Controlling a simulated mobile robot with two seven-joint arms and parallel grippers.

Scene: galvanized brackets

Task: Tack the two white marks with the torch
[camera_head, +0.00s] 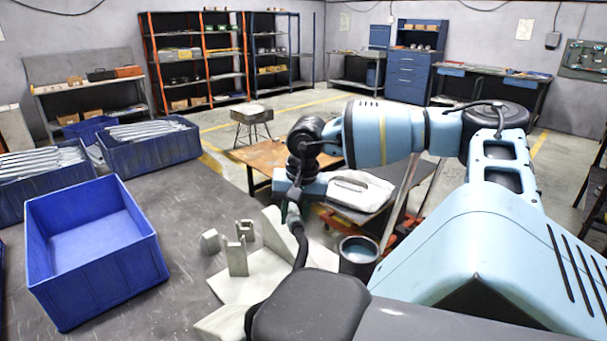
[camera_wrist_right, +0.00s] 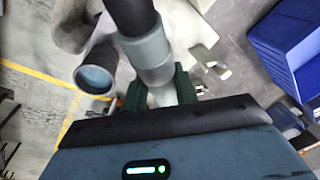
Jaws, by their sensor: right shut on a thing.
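My right gripper (camera_head: 292,205) is over the work area on the bench. In the right wrist view its dark green fingers (camera_wrist_right: 160,92) are shut on the torch (camera_wrist_right: 148,48), a grey-green body with a thick black end. A dark hose (camera_head: 299,248) hangs from the gripper in the head view. Pale grey metal pieces (camera_head: 278,233) stand below and beside the gripper, on a light plate (camera_head: 238,289). Part of the pale metal also shows in the right wrist view (camera_wrist_right: 188,28). The torch's tip and the two white marks cannot be made out. My left gripper is not in view.
A dark cup (camera_head: 358,255) with a blue-grey inside is right of the work. An empty blue bin (camera_head: 95,277) stands at left, with bins of metal parts (camera_head: 150,150) behind. Dark bench top between is clear.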

